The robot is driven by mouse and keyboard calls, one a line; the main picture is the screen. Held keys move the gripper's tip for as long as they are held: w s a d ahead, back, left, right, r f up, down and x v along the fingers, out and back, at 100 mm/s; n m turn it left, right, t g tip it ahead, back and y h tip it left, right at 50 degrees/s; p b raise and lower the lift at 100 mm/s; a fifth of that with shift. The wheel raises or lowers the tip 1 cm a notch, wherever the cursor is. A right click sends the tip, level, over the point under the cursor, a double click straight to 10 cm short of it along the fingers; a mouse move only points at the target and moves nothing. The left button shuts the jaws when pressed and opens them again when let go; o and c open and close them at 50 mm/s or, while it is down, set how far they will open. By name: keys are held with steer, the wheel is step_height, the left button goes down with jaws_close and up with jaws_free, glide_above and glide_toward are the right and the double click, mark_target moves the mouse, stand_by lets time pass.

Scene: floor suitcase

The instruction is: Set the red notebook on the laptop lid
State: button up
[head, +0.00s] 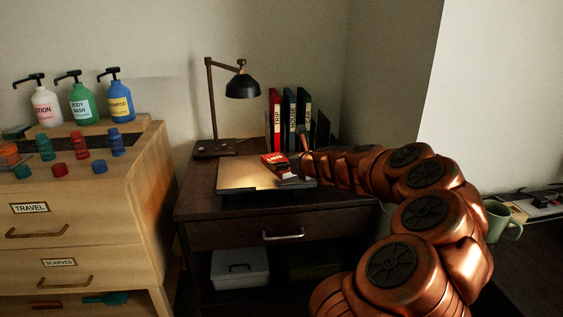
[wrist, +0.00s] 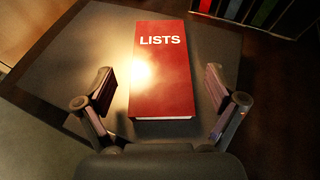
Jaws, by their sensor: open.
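The red notebook (wrist: 162,75), marked LISTS, lies flat on the grey laptop lid (wrist: 75,75) in the wrist view. In the head view the red notebook (head: 274,161) is small and sits toward the lid's right part, partly hidden by my gripper. The laptop lid (head: 238,178) rests closed on the dark desk. My gripper (wrist: 160,100) is open, with one finger on each side of the notebook and a gap between each finger and its edges. In the head view my gripper (head: 300,165) is at the notebook, its fingers hard to make out.
A black desk lamp (head: 241,87) stands behind the laptop. Upright binders (head: 289,118) stand at the desk's back right. A dresser (head: 80,220) with pump bottles (head: 82,103) and small bottles is on the left. A green mug (head: 500,222) is at the far right.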

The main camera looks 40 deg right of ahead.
steer(key=v, duration=0.7)
steer(key=shift+s+r+p, duration=0.15)
steer(key=shift+s+p, duration=0.15)
steer(key=shift+p, duration=0.15)
steer(key=w+a+f+n+g+y, duration=0.15)
steer(key=a+n+y, duration=0.4)
steer(key=a, duration=0.75)
steer(key=w+a+n+g+y, duration=0.2)
steer(key=w+a+n, duration=0.1)
steer(key=a+n, duration=0.8)
steer(key=s+a+f+n+g+y, duration=0.1)
steer(key=s+a+f+n+g, duration=0.2)
steer(key=a, duration=0.5)
steer(key=s+a+f+n+g, duration=0.2)
steer(key=s+a+n, duration=0.4)
steer(key=a, duration=0.2)
steer(key=s+f+n+g+h, duration=0.2)
steer(key=s+n, duration=0.4)
steer(key=s, duration=0.4)
steer(key=s+a+f+n+g+h, duration=0.1)
steer(key=s+f+n+g+h, duration=0.2)
steer(key=s, duration=0.8)
steer(key=n+g, duration=0.2)
steer(key=n, duration=0.2)
steer(key=shift+s+a+f, duration=0.2)
